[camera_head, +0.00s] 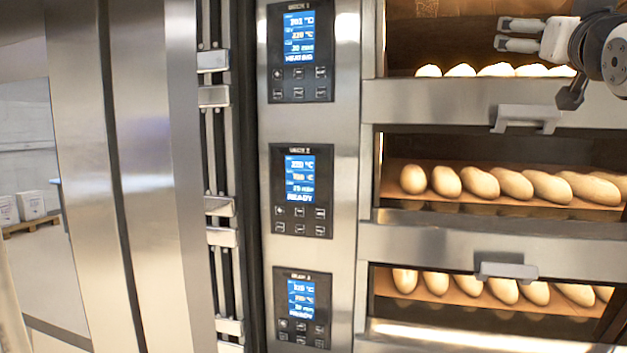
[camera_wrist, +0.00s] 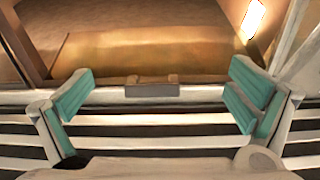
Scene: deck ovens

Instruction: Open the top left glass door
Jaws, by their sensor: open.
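The top glass door (camera_head: 460,45) is a dark, lit window at the upper right of the head view, with pale loaves behind it. It looks shut. A grey bar handle (camera_head: 525,117) sits on the steel band below this window. In the wrist view, a short handle (camera_wrist: 152,88) lies midway between the fingers and beyond them. My gripper (camera_head: 503,35) is in front of the top window, above the handle in the head picture. In the wrist view, my gripper (camera_wrist: 158,98) has its teal-padded fingers wide apart, with nothing between them. I cannot tell its exact distance from the handle.
Two lower decks hold loaves on boards; the lower handle (camera_head: 507,270) is on the band between them. Control panels (camera_head: 300,50) line the steel column left of the windows. A tall steel panel (camera_head: 140,170) stands further left. White boxes (camera_head: 30,205) sit on a pallet far left.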

